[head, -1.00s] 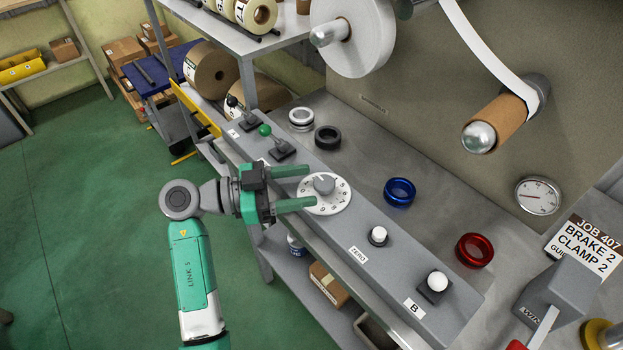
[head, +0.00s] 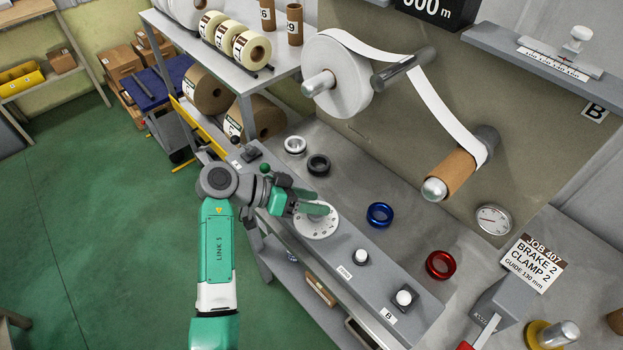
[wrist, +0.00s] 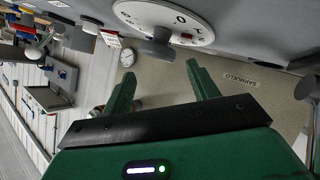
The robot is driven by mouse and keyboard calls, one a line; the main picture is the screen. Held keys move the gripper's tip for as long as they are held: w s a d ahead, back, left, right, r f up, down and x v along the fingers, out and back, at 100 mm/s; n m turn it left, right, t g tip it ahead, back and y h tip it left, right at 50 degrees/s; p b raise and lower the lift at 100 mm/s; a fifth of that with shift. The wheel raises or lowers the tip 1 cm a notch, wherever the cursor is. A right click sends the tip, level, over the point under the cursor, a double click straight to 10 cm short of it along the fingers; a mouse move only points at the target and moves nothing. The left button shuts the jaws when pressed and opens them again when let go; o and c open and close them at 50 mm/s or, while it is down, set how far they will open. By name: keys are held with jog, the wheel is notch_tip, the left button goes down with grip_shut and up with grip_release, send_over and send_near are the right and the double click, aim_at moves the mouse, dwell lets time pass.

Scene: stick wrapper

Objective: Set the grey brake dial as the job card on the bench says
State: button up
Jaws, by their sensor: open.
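The grey brake dial's white numbered plate (head: 312,227) sits on the sloping console. My gripper (head: 322,203) is over its far side, and the green fingers hide the knob in the head view. In the wrist view the plate (wrist: 185,22) is at the top, with the grey knob (wrist: 153,50) sticking out from it. My open gripper (wrist: 163,70) has nothing between its fingers; the knob appears just beyond the fingertips, apart from them. The job card (head: 533,263) lies on the bench at right and reads JOB 407, BRAKE 2, CLAMP 2, GUIDE 130 mm. The dial's present setting cannot be read.
Blue (head: 380,214) and red (head: 440,265) rings lie on the bench behind. A paper web hangs from the white roll (head: 345,78) above.

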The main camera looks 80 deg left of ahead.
jog(key=r+n+g+p, duration=0.2)
jog(key=g+p, duration=0.1)
jog(key=p, duration=0.4)
jog(key=w+d+r+n+g+p, duration=0.1)
jog(key=r+n+g+p, duration=0.2)
jog(key=p, duration=0.3)
jog(key=w+r+n+g+p, duration=0.1)
jog(key=r+n+g+p, duration=0.1)
jog(key=g+p, duration=0.3)
jog(key=shift+d+r+n+p, duration=0.2)
jog(key=shift+n+p, duration=0.3)
jog(key=shift+p, duration=0.8)
jog(key=shift+s+a+n+g+y+p, duration=0.1)
jog(key=shift+s+n+g+y+p, duration=0.25)
jog(key=shift+g, duration=0.35)
jog(key=shift+s+f, duration=0.2)
jog(key=shift+f, duration=0.1)
notch_tip(320, 180, down, 8)
jog(key=shift+r+b, duration=0.1)
jog(key=shift+b, duration=0.5)
